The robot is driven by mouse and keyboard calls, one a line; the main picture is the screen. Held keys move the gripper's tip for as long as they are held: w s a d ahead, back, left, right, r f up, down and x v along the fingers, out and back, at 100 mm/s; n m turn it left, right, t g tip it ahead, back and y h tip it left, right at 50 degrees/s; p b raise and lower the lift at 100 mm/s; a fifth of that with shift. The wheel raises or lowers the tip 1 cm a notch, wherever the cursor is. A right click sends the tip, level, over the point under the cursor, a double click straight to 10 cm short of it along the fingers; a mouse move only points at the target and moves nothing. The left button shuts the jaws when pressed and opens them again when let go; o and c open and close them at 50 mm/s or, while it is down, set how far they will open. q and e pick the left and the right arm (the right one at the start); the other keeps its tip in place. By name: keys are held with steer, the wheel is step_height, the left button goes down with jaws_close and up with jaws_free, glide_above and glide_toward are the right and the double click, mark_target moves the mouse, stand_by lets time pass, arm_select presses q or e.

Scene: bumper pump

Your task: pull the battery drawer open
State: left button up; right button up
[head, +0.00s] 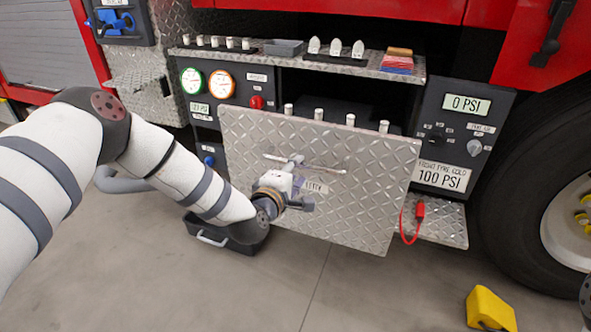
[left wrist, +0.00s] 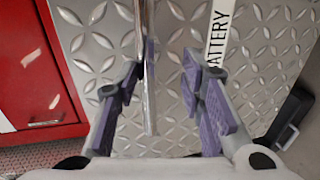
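The battery drawer has a large diamond-plate front (head: 385,190) that stands out from the truck's cabinet, with a dark space behind its top edge. A horizontal metal bar handle (head: 325,168) crosses the front. A label ending in "BATTERY" (left wrist: 217,38) shows in the left wrist view. My left gripper (head: 296,172) is at the handle, pointing at the plate. In the left wrist view, its purple-padded fingers (left wrist: 170,70) are apart. The bar (left wrist: 149,75) lies between them, close to the left finger, with a gap to the right one.
A shelf (head: 345,68) with small parts is above the drawer. Gauges (head: 193,81) are left, and a PSI panel (head: 460,130) is right. A red clip (head: 420,210) hangs at right. A black tray (head: 232,242) and yellow chock (head: 490,308) rest on the floor.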

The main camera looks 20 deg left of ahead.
arm_select(q)
steer(key=shift+r, duration=0.2)
steer(key=v, duration=1.2)
steer(key=s+d+f+m+g+h+p, duration=0.1)
steer(key=s+d+f+m+g, duration=0.25)
steer(key=s+f, duration=0.4)
steer(key=s+d+f+m+g+h+p, duration=0.1)
steer(key=s+d+f+m+g, duration=0.1)
steer(key=s+f+m+g, duration=0.5)
steer(key=s+a+f+m+g+y, duration=0.1)
steer(key=s+a+m+g, duration=0.1)
steer(key=s, duration=0.8)
steer(key=s+a+f+m+g+p, duration=0.1)
steer(key=s+a+m+g, duration=0.1)
steer(key=s, duration=0.8)
steer(key=s+a+m+g+y, duration=0.1)
steer(key=s+a+m+g, duration=0.1)
steer(key=s, duration=0.8)
steer(key=shift+a+f+m+g+y, duration=0.3)
steer(key=shift+a+f+m+g, duration=0.1)
steer(key=shift+a+g, duration=0.35)
arm_select(e)
steer(key=shift+t, duration=0.8)
steer(key=w+r, duration=0.3)
steer(key=r, duration=0.1)
steer(key=shift+w, duration=0.35)
